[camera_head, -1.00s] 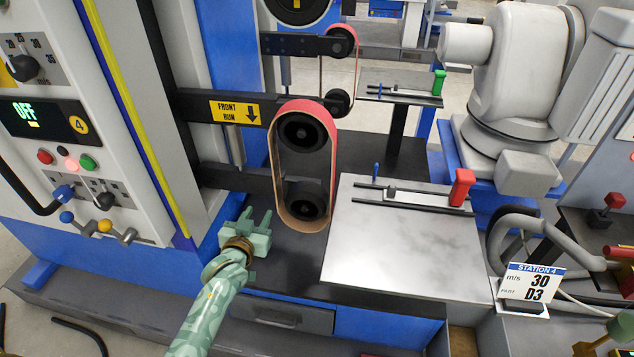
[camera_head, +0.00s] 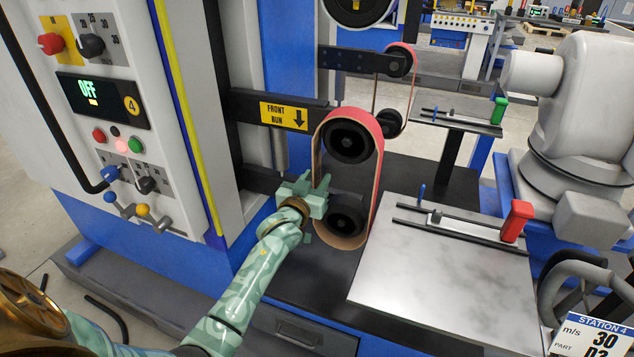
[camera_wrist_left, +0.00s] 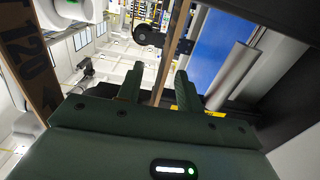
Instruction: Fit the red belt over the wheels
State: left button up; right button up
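The red belt (camera_head: 366,122), with a tan inner face, loops around the upper dark wheel (camera_head: 350,140) and the lower dark wheel (camera_head: 346,218). I cannot tell how snugly it sits on them. My left gripper (camera_head: 318,190) is at the belt's left run, level with the gap between the wheels, and covers part of that run. In the left wrist view the two fingers (camera_wrist_left: 158,88) are apart, with a thin tan strip (camera_wrist_left: 168,62), apparently the belt's edge, running between them. A wider brown band marked 120 (camera_wrist_left: 27,62) shows at left. My right gripper is not in view.
A black arm labelled FRONT RUN (camera_head: 284,115) stands left of the wheels. The control panel (camera_head: 105,100) reads OFF. A metal table (camera_head: 440,265) with a red-handled clamp (camera_head: 516,220) lies right. A smaller belt (camera_head: 412,85) runs behind. A white machine (camera_head: 590,110) stands far right.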

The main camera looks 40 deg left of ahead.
pick_arm(q)
jog(key=shift+w+a, duration=0.1)
jog(key=shift+w, duration=0.15)
grip_shut()
dwell(0.4)
dwell(0.8)
jog(key=shift+r, duration=0.15)
jog(key=shift+r+p, duration=0.35)
jog(key=shift+p, duration=0.2)
